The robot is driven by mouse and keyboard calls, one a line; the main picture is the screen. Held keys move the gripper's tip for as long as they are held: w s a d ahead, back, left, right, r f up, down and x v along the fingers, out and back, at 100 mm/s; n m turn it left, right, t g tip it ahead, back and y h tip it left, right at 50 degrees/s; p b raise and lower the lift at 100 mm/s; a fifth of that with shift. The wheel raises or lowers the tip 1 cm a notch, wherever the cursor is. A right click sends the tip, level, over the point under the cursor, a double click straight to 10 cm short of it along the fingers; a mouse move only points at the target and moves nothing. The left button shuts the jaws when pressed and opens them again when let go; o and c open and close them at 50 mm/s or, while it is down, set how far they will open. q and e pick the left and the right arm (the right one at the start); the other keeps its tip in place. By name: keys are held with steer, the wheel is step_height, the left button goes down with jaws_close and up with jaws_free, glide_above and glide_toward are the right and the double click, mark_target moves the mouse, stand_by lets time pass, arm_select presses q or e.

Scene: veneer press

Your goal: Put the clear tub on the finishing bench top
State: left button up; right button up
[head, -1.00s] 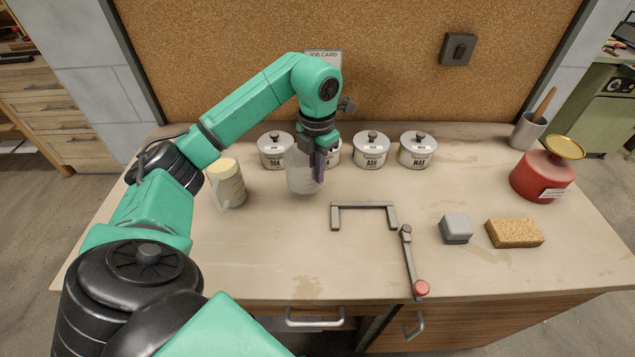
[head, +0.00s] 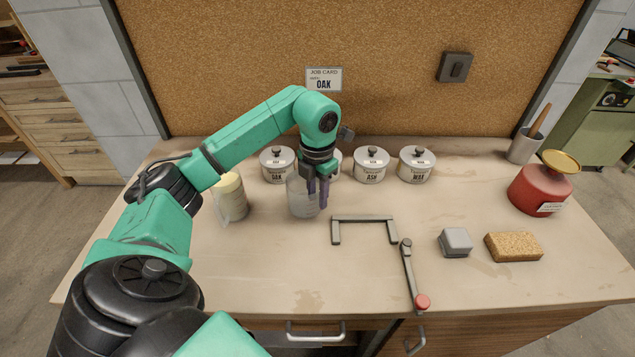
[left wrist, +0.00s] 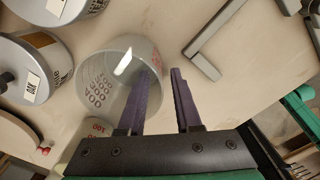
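The clear tub (head: 301,200), see-through with printed marks, stands upright on the bench top (head: 250,265), in front of the row of lidded jars. In the left wrist view the tub (left wrist: 98,85) shows its round mouth. My left gripper (head: 318,204) is at the tub's right side, its two dark purple fingers pointing down with a gap between them. In the left wrist view the gripper (left wrist: 160,75) has one finger overlapping the tub's mouth and the other outside its wall. Whether either finger touches it I cannot tell. My right gripper is out of view.
White lidded jars (head: 371,166) stand behind the tub, one partly hidden. A grey bracket (head: 363,218), lever (head: 409,270), grey block (head: 455,242), sponge (head: 513,246) and red can (head: 540,190) lie to the right. The front left is clear.

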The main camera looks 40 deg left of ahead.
arm_select(q)
step_height(320, 180, up, 6)
steer(key=shift+f+b, duration=0.1)
steer(key=shift+b, duration=0.25)
step_height(320, 180, up, 6)
steer(key=shift+f+p, duration=0.1)
steer(key=shift+p, duration=0.9)
